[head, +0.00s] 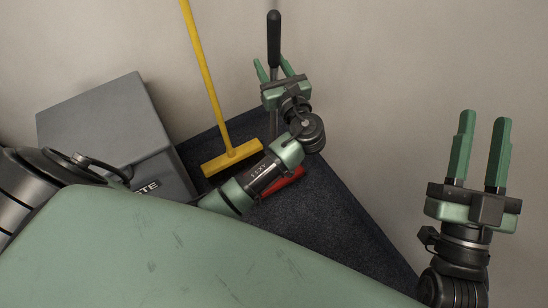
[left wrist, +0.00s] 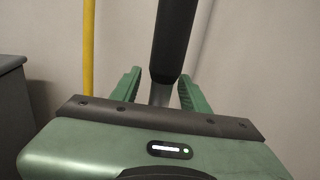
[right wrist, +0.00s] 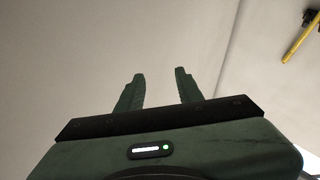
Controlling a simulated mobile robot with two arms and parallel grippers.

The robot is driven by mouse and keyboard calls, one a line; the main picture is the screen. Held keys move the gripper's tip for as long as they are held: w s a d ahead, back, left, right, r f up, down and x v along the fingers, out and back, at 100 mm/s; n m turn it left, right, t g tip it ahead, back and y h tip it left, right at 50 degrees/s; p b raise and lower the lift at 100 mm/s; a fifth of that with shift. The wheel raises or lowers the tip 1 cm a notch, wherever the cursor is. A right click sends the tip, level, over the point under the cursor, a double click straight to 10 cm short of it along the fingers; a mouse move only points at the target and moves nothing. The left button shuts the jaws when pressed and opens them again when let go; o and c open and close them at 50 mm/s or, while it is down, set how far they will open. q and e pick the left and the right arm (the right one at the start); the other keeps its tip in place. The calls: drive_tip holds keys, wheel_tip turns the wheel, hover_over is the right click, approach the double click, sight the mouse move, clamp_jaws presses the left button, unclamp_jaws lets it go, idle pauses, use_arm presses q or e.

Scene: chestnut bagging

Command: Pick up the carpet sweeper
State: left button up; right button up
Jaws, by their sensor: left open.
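The carpet sweeper stands in the corner with its black handle grip (head: 274,38) upright and its red head (head: 283,181) on the dark carpet, partly hidden behind my left arm. My left gripper (head: 274,68) is open at the lower end of the black grip, one finger on each side of the shaft. In the left wrist view the black grip (left wrist: 172,40) and grey shaft (left wrist: 160,94) run between the two green fingers, with gaps showing beside the shaft. My right gripper (head: 482,118) is open and empty at the right, before the bare wall; its fingers (right wrist: 159,88) show apart.
A yellow broom (head: 211,80) leans on the wall left of the sweeper, its head (head: 232,158) on the carpet (head: 325,220). A grey box (head: 105,125) stands further left. Walls close in behind and right. Some carpet is clear at the right.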

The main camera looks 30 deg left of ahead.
use_arm(q)
drive_tip(key=shift+w+a, duration=0.25)
drive_tip(key=shift+a, duration=0.05)
clamp_jaws()
drive_tip(key=shift+r, duration=0.15)
